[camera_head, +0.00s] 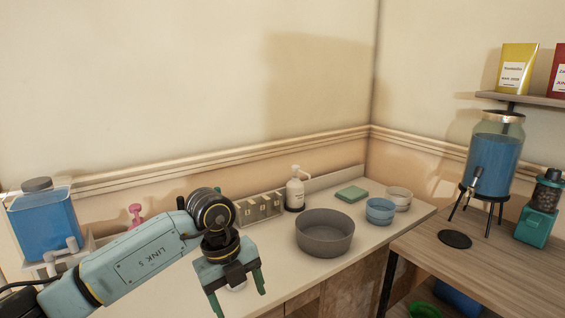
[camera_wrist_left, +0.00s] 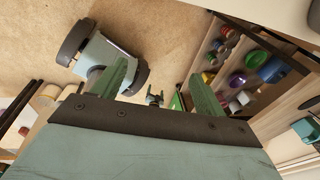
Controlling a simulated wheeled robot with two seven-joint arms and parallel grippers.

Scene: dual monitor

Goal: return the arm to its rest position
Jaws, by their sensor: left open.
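My left arm comes in from the left in the head view, raised in front of the white counter (camera_head: 290,275). My left gripper (camera_head: 238,300) hangs from its end with the two green fingers apart and pointing down. Nothing shows between the fingers. In the left wrist view the gripper (camera_wrist_left: 160,95) also has its fingers spread and empty, with the floor and a shelf unit seen beyond them. My right gripper is not in the head view.
A grey bowl (camera_head: 325,232), a blue bowl (camera_head: 380,211), a white bowl (camera_head: 398,198), a green sponge-like block (camera_head: 352,194) and a pump bottle (camera_head: 295,190) stand on the counter. A blue water tank (camera_head: 45,228) is at left. A wooden table (camera_head: 500,258) holds a drink dispenser (camera_head: 495,160).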

